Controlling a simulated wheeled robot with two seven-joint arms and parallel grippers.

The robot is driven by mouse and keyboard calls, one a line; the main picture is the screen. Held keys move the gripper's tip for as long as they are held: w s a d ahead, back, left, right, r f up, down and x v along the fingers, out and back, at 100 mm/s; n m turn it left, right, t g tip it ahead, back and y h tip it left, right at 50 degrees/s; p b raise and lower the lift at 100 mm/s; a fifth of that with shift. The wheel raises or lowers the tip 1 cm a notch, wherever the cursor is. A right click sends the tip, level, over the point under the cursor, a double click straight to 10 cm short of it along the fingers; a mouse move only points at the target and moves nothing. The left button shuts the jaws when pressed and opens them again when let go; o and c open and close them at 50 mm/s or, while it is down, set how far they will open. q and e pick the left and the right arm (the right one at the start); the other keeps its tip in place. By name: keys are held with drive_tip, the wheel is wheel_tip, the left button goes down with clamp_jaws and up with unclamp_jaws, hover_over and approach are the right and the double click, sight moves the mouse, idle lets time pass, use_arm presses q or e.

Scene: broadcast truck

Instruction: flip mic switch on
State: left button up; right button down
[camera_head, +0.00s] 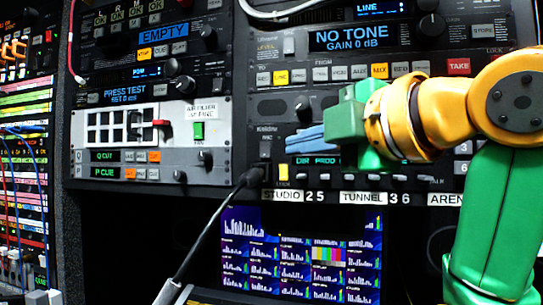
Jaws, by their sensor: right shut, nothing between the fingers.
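My right gripper (294,142) comes in from the right, with blue fingers and a green body on a yellow wrist. Its fingers are shut with nothing between them and point left at the intercom panel (262,160). The fingertips are just right of a small dark area marked like "MIC" (265,139) at the panel's left end. I cannot make out the switch lever or its position, nor whether the fingers touch the panel. The gripper and wrist hide the panel's upper middle and part of its green display (312,161). My left gripper is not in view.
A lit screen (300,255) sits below.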

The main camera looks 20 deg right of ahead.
drive_tip(key=v, duration=0.2)
drive_tip(key=p, duration=0.5)
approach(260, 157)
drive_tip(key=w+a, duration=0.3)
drive_tip(key=a, duration=0.1)
drive_tip(key=w+d+p, duration=0.2)
drive_tip(key=shift+w+d+f, duration=0.1)
drive_tip(key=shift+w+d, duration=0.05)
drive_tip(key=shift+w, duration=0.15)
drive_tip(key=shift+w+d+f, duration=0.2)
drive_tip(key=shift+d, duration=0.1)
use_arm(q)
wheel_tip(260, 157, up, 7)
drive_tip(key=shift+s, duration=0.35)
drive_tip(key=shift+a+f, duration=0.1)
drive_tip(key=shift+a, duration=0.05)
use_arm(e)
drive_tip(key=shift+a, duration=0.15)
